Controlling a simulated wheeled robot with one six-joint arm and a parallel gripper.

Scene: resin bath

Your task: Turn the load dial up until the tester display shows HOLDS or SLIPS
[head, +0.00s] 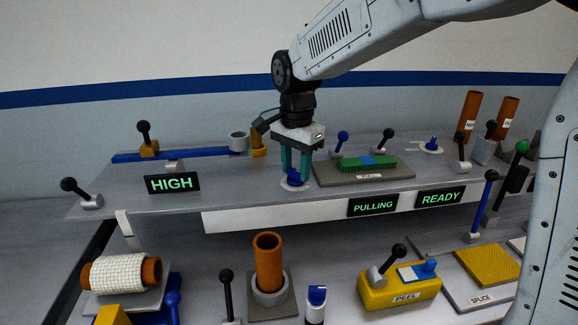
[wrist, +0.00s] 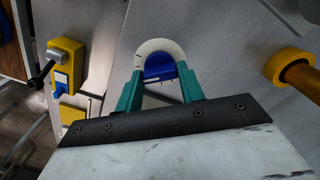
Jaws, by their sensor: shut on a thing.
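My gripper (head: 296,163) points down on the raised shelf, its green fingers shut on a blue dial (head: 294,178) with a pale round scale plate. In the wrist view the blue dial (wrist: 159,68) sits between the fingertips, with tick marks on the plate around it; the fingers hide part of it. Three displays show green text: PULLING (head: 373,206) on the shelf's front edge below and right of the dial, READY (head: 439,197) further right, and HIGH (head: 172,183) at the left. I cannot tell from the pictures which one belongs to the tester.
Right of the dial is a plate with a green and blue strip (head: 368,162) marked PULL. A second blue knob (head: 432,145) stands further right. Black-knobbed levers stand around the shelf. Below are an orange tube (head: 268,262) and a yellow PEEL box (head: 400,288).

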